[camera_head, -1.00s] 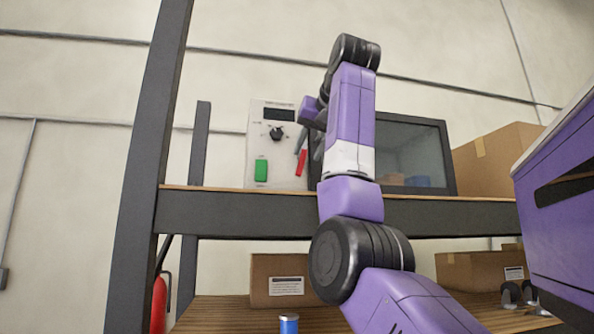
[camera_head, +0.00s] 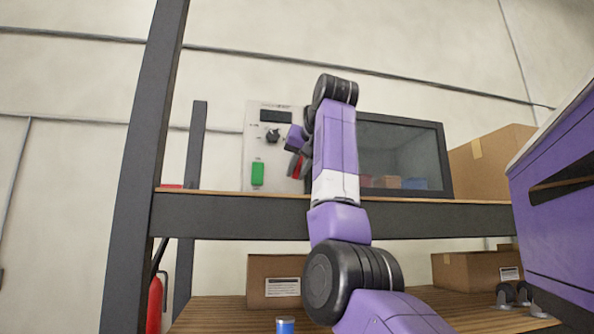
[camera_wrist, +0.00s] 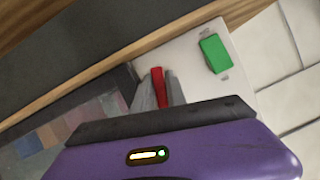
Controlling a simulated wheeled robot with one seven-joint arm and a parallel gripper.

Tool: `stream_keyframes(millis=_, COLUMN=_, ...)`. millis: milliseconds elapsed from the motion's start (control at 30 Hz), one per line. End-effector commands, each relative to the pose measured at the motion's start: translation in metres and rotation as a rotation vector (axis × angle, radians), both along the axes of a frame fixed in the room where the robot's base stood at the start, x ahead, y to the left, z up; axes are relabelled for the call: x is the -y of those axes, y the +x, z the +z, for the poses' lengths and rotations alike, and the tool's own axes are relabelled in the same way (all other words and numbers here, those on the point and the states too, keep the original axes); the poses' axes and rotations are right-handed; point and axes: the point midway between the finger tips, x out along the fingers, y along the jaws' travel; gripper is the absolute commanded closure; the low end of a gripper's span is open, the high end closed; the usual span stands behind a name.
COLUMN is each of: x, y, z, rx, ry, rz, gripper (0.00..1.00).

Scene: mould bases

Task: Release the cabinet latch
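The cabinet's pale front panel (camera_head: 258,148) stands on the upper shelf in the head view, beside a dark window. A red lever (camera_head: 297,167) on its right part is partly hidden by my gripper (camera_head: 295,163). In the wrist view the red lever (camera_wrist: 159,87) lies between my gripper's two grey fingers (camera_wrist: 160,86), one on each side. The fingers look very close to it; whether they press on it I cannot tell. A green switch (camera_head: 257,173) and a black knob (camera_head: 273,135) are also on the panel. The green switch shows in the wrist view (camera_wrist: 214,54).
The upper shelf edge (camera_head: 230,210) runs below the panel, and a dark upright post (camera_head: 145,150) stands to the left. A cardboard box (camera_head: 490,163) is at the right. Below are more boxes (camera_head: 275,280) and a blue can (camera_head: 285,325).

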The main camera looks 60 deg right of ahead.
Motion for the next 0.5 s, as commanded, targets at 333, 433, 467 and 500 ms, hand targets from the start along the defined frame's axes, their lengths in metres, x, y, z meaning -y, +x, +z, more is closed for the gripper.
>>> stream_keyframes(millis=333, x=0.0013, y=-0.0015, z=0.0015, rx=-0.033, ry=-0.028, rz=-0.002, gripper=1.00)
stream_keyframes(millis=433, x=0.0039, y=-0.0039, z=0.0015, rx=-0.102, ry=-0.087, rz=-0.002, gripper=1.00)
stream_keyframes(millis=467, x=0.0045, y=-0.0048, z=0.0014, rx=-0.124, ry=-0.105, rz=-0.002, gripper=1.00)
stream_keyframes(millis=500, x=0.0054, y=-0.0059, z=0.0012, rx=-0.147, ry=-0.125, rz=-0.002, gripper=1.00)
